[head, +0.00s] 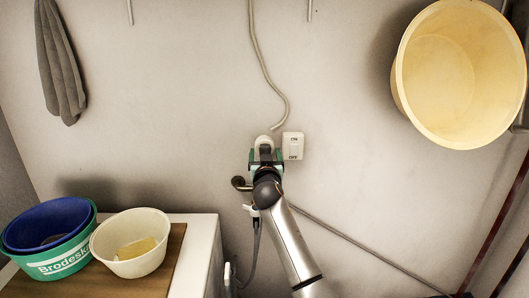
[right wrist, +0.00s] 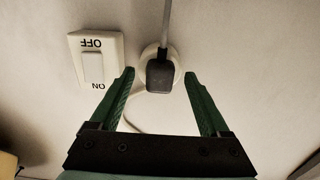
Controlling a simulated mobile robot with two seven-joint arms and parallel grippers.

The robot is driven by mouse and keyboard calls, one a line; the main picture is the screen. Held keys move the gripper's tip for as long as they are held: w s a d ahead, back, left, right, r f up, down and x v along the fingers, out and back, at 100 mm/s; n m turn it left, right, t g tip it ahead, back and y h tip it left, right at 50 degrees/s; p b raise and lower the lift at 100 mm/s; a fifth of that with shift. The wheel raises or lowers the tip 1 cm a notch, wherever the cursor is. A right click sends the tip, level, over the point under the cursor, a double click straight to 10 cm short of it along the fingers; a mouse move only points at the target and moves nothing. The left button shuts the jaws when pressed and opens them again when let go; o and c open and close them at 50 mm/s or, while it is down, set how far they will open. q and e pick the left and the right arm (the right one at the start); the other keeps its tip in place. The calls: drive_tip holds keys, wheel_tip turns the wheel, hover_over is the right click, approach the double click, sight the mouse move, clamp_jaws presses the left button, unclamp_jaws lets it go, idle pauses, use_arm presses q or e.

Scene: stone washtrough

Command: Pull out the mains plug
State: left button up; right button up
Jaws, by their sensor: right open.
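The dark mains plug (right wrist: 160,74) sits in a round white wall socket (right wrist: 149,54), its grey cord running up in the right wrist view. In the head view the socket (head: 263,140) shows just above my right gripper (head: 265,156), which largely hides the plug. My right gripper is open. In the right wrist view its green fingers (right wrist: 160,76) stand on either side of the plug, with visible gaps to both sides. How far the fingertips are from the wall is hard to tell. My left gripper is not in view.
A white ON/OFF switch (head: 293,146) is right beside the socket. A grey cable (head: 266,70) hangs above. A dark fitting (head: 239,183) is at lower left of the gripper. Bowls (head: 131,243) stand on a board at left; a yellow tub (head: 458,75) hangs upper right.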

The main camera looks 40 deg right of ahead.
idle(0.4)
clamp_jaws()
idle(0.5)
drive_tip(key=shift+a, duration=0.1)
idle(0.3)
drive_tip(key=shift+p+v, duration=0.85)
drive_tip(key=shift+v, duration=2.1)
